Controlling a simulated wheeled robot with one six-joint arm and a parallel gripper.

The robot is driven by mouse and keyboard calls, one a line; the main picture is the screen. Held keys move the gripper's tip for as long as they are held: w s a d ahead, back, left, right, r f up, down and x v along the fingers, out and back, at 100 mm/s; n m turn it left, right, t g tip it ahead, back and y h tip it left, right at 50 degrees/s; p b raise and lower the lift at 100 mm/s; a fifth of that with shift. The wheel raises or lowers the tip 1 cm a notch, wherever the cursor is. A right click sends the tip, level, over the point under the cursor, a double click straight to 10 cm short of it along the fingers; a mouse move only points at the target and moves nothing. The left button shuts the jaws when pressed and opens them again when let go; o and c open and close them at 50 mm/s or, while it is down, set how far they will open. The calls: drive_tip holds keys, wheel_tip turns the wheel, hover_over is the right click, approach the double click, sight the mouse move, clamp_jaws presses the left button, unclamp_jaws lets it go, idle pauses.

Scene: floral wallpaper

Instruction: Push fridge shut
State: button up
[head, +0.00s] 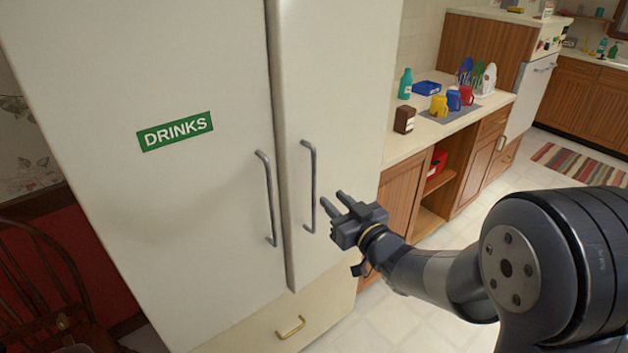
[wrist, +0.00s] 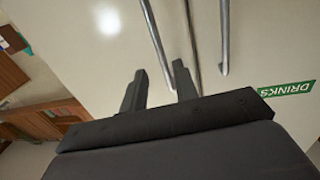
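The fridge is cream with two tall doors. The left door (head: 95,75) carries a green DRINKS label (head: 175,131) and a grey bar handle (head: 267,198); the label also shows in the wrist view (wrist: 286,88). The right door (head: 335,90) has its own bar handle (head: 309,187). A side edge of the right door shows along the seam, and it seems to stand slightly ajar; how far I cannot tell. My gripper (head: 333,200) is in front of the right door, just right of its handle. In the wrist view its fingers (wrist: 158,78) are apart with nothing between them. Contact with the door is unclear.
A lower drawer (head: 290,328) sits under the doors. A counter (head: 400,145) with mugs, bottles and a brown jar (head: 404,119) stands right of the fridge. A wooden chair (head: 45,290) is at lower left. Tiled floor (head: 430,315) is clear at the right.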

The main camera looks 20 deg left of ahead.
sight(315, 182)
drive_tip(key=p+x, duration=0.2)
drive_tip(key=x, duration=0.7)
drive_tip(key=shift+w+a, duration=0.2)
drive_tip(key=shift+a, duration=0.05)
drive_tip(key=shift+c, duration=0.4)
clamp_jaws()
